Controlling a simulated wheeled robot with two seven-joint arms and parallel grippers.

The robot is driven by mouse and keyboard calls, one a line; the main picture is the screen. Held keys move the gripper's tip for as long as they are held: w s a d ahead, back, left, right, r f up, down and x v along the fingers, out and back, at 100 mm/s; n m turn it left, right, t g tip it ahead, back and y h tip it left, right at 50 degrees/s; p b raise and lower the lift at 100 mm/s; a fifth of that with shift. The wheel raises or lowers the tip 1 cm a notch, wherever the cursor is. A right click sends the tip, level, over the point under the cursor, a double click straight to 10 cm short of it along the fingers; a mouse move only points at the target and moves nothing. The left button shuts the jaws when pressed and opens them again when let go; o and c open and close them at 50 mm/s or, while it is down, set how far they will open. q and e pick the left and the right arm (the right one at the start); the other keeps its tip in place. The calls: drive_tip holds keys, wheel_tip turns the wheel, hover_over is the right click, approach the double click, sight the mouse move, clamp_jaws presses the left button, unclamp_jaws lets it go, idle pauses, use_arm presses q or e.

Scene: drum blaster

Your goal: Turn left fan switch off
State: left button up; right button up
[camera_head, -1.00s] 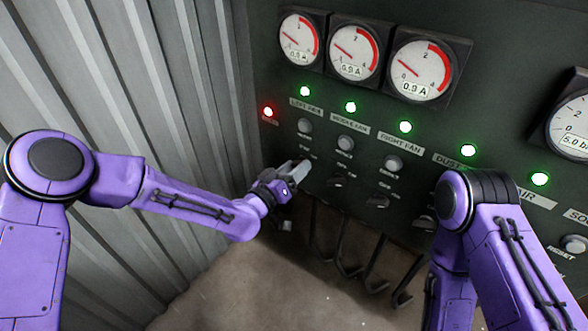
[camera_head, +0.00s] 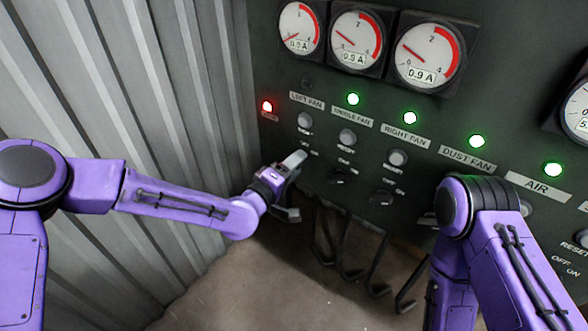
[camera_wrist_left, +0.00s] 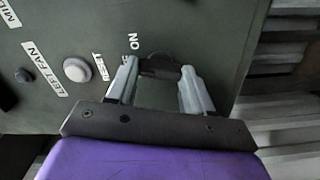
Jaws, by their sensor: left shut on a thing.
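The left fan switch (camera_wrist_left: 160,66) is a dark rotary knob on the panel, below the LEFT FAN label (camera_head: 307,101) and the round reset button (camera_head: 305,121). My left gripper (camera_head: 296,158) is at this switch. In the left wrist view my left gripper (camera_wrist_left: 160,72) has one finger on each side of the knob and is shut on it. In the head view the fingers hide most of the switch. The lamp (camera_head: 307,84) above the LEFT FAN label is dark. My right gripper is out of sight; only its arm shows.
Green lamps glow above the middle fan (camera_head: 353,99), right fan (camera_head: 409,118), dust fan (camera_head: 477,141) and air labels. A red lamp (camera_head: 267,106) glows at the panel's left. Similar knobs (camera_head: 338,178) sit to the right. A corrugated wall (camera_head: 120,100) stands left; cables (camera_head: 350,250) hang below.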

use_arm(q)
drive_tip(key=shift+n+b, duration=0.5)
drive_tip(key=shift+n, duration=1)
drive_tip(key=o, duration=1)
drive_tip(key=shift+o, duration=0.2)
drive_tip(key=b+v, duration=0.1)
drive_tip(key=v, duration=0.9)
drive_tip(key=shift+s+a, duration=0.2)
